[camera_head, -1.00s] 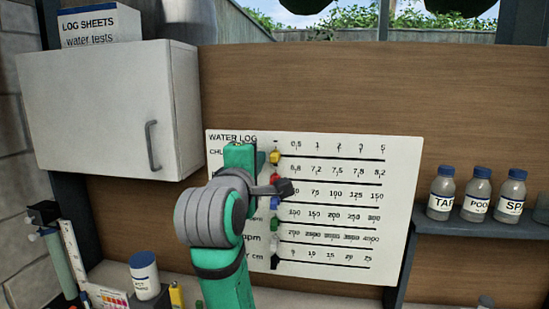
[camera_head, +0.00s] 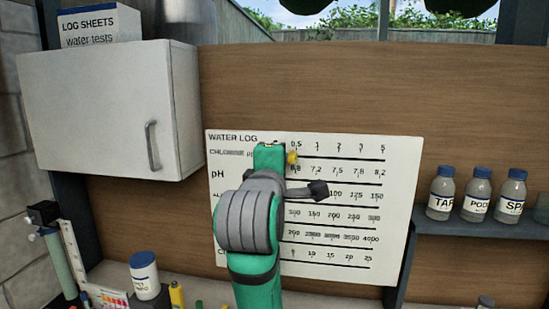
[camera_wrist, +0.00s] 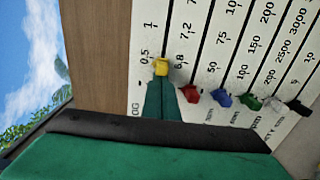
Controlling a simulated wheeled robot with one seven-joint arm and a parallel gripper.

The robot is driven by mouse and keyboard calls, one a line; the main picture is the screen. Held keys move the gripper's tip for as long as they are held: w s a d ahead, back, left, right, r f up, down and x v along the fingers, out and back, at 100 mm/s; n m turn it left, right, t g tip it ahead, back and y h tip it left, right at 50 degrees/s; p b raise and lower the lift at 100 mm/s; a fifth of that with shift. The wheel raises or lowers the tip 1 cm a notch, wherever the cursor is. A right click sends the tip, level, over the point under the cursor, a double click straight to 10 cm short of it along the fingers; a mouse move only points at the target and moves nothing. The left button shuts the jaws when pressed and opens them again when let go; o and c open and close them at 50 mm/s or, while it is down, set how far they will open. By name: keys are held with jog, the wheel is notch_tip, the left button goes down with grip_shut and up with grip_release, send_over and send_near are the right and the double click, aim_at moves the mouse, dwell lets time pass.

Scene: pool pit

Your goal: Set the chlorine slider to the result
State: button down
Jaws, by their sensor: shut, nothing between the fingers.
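The white water log board (camera_head: 395,215) is fixed to the wooden wall. Its top row is the chlorine row, marked 0.5, 1, 2, 3 and 5. The yellow chlorine slider (camera_head: 292,157) is on that row's dark track, close to the 0.5 mark. In the wrist view the yellow slider (camera_wrist: 161,66) stands right at the tips of my gripper (camera_wrist: 163,84). My gripper is shut and grips nothing. It is on the slider's low-number side, seemingly touching it. In the head view my arm hides the fingers.
The red (camera_wrist: 190,93), blue (camera_wrist: 221,98), green (camera_wrist: 249,102), white and black sliders stay at the low ends of their rows. A wall cabinet (camera_head: 95,110) is at left. A shelf with sample bottles (camera_head: 476,195) is at right. The chlorine track beyond the yellow slider is clear.

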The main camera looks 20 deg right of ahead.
jog(key=shift+s+d, duration=0.45)
jog(key=shift+d, duration=0.25)
jog(key=shift+s+d, duration=0.45)
jog(key=shift+d, duration=0.25)
jog(key=shift+s+d, duration=0.45)
jog(key=shift+d, duration=0.25)
jog(key=shift+a, duration=0.1)
jog(key=shift+w+a, duration=0.35)
jog(key=shift+a, duration=0.2)
jog(key=v, duration=0.7)
jog(key=shift+w+f, duration=0.1)
jog(key=shift+w, duration=0.05)
